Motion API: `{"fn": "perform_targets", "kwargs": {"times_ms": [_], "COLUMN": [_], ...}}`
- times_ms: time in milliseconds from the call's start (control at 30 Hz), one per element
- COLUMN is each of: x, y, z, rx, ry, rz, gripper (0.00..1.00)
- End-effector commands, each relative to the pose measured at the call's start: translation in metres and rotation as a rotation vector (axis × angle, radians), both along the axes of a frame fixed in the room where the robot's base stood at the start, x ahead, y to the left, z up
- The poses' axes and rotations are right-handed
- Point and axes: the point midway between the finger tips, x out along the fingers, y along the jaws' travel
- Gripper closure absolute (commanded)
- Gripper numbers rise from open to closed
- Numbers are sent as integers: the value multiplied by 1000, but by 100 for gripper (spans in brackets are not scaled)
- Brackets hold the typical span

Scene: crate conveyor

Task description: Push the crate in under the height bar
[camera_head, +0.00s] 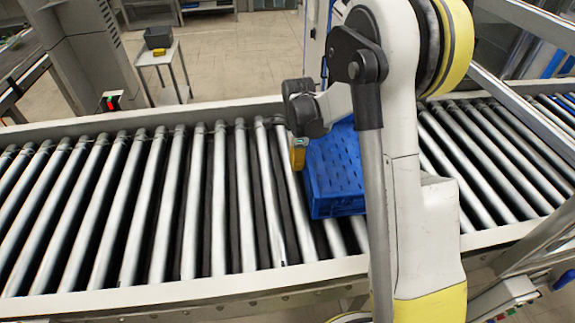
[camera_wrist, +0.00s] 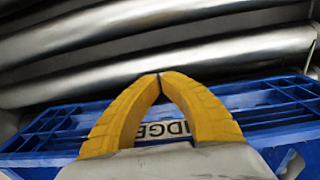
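The blue crate (camera_head: 330,180) stands on the roller conveyor near the middle of the head view, partly hidden behind my arm. My gripper (camera_head: 298,160) is at the crate's left side, pointing down; I cannot tell whether it touches. In the wrist view, the two yellow fingers of my gripper (camera_wrist: 160,78) meet at their tips with nothing between them. The crate (camera_wrist: 40,135) shows behind and to both sides of them, with a pale lettered label partly covered. I cannot clearly make out which metal beam at the right is the height bar.
The conveyor's rollers (camera_head: 130,200) are bare to the left of the crate, and more bare rollers (camera_head: 480,150) lie to the right of my arm. Metal framing (camera_head: 525,22) crosses the upper right. A small table with a grey bin (camera_head: 158,37) stands beyond the conveyor.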

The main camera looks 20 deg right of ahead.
Motion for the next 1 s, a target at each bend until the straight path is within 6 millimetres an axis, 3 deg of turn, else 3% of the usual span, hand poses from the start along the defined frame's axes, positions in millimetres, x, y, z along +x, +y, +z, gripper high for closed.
{"fn": "perform_targets", "kwargs": {"times_ms": [100, 600, 1000], "x": [-8, -41, -65], "y": [-37, -185, -294], "z": [-1, 0, 0], "rx": [0, 0, 0], "ry": [0, 0, 0], "rz": [-7, -6, -4], "gripper": [100, 100, 100]}}
